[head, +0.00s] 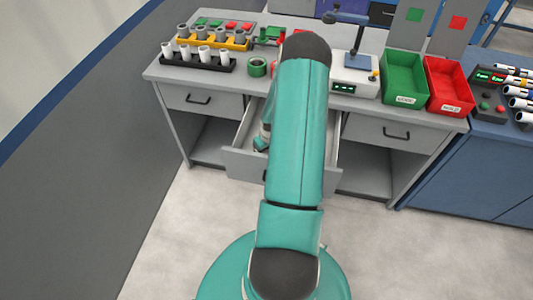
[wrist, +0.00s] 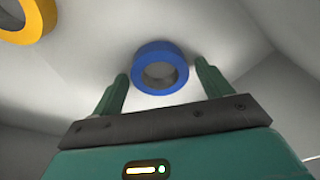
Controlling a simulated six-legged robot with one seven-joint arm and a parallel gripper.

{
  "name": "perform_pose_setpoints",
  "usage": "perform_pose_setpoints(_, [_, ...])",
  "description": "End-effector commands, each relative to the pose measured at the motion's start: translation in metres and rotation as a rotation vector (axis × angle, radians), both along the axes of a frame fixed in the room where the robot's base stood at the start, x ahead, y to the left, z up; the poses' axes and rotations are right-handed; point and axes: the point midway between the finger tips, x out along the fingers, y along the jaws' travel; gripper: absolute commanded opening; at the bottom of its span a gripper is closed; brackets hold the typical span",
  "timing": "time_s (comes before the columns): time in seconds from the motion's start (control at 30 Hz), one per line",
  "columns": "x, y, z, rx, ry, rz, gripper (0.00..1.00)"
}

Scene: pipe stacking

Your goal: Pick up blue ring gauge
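The blue ring gauge (wrist: 158,51) lies on a pale surface in the wrist view, its round hole showing. My gripper (wrist: 161,72) is open, with its two green fingers on either side of the ring's near part. No contact between fingers and ring is clear. In the head view my arm covers much of the open middle drawer (head: 238,163), and the blue ring is not visible there. My gripper is at the drawer, mostly hidden behind the arm.
A yellow ring (wrist: 30,18) lies at the upper left of the wrist view. Pale walls rise around the surface. On the bench in the head view are a black rack of white pipes (head: 198,62), a green bin (head: 404,78) and a red bin (head: 447,88).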

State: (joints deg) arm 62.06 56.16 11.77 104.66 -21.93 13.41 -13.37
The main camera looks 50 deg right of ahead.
Motion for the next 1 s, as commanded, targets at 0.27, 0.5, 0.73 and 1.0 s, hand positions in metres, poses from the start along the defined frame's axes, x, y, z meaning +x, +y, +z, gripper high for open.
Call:
perform_pose_setpoints(0.27, [0.000,0.000,0.000,0.000,0.000,0.000,0.34])
perform_pose_setpoints(0.5, [0.000,0.000,0.004,0.000,-0.001,0.000,0.34])
perform_pose_setpoints(0.73, [0.000,-0.002,0.041,-0.003,-0.003,-0.003,0.34])
perform_pose_setpoints(1.0, [0.000,-0.001,0.090,0.000,0.000,-0.002,0.34])
